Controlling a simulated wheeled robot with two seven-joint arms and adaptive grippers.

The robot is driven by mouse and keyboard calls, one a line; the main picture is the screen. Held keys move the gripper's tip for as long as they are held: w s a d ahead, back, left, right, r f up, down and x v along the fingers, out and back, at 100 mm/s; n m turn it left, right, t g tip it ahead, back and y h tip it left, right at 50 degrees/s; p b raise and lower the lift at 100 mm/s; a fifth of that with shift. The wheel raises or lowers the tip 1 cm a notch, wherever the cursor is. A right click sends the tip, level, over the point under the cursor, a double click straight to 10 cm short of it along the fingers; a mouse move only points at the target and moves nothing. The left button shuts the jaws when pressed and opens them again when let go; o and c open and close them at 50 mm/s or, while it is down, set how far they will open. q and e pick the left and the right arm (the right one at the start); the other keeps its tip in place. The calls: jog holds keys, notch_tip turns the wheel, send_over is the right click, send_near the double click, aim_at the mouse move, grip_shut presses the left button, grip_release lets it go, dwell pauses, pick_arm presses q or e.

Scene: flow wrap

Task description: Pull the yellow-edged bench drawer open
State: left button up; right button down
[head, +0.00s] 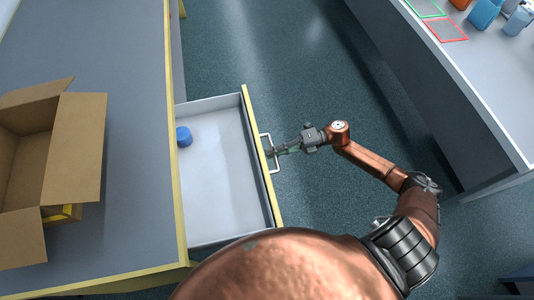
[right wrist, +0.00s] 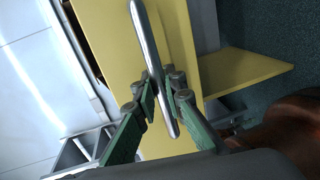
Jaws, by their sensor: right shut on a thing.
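The yellow-edged drawer (head: 226,205) stands open from the bench in the head view, with its light grey inside showing. Its yellow front (head: 262,160) carries a metal bar handle (head: 276,168). A blue round object (head: 183,136) lies inside near the bench side. My right gripper (head: 274,152) is at the handle, on the outer side of the drawer front. In the right wrist view its green fingers (right wrist: 162,98) are on either side of the handle bar (right wrist: 152,62) and shut on it. My left gripper is not in view.
The grey bench (head: 135,150) with yellow edges bears an open cardboard box (head: 75,150). Another bench (head: 480,75) at the right holds blue bottles (head: 484,14) and red and green outlined squares. Dark floor (head: 270,60) lies free between the benches.

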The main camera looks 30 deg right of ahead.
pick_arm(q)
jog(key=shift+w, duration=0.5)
pick_arm(e)
jog(key=shift+s+d+f, duration=0.1)
jog(key=shift+s+d, duration=0.15)
jog(key=shift+d, duration=0.45)
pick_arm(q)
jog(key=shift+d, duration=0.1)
pick_arm(e)
jog(key=c, duration=2)
grip_release()
jog(key=shift+o, duration=0.2)
jog(key=shift+d, duration=0.1)
jog(key=v, duration=1.2)
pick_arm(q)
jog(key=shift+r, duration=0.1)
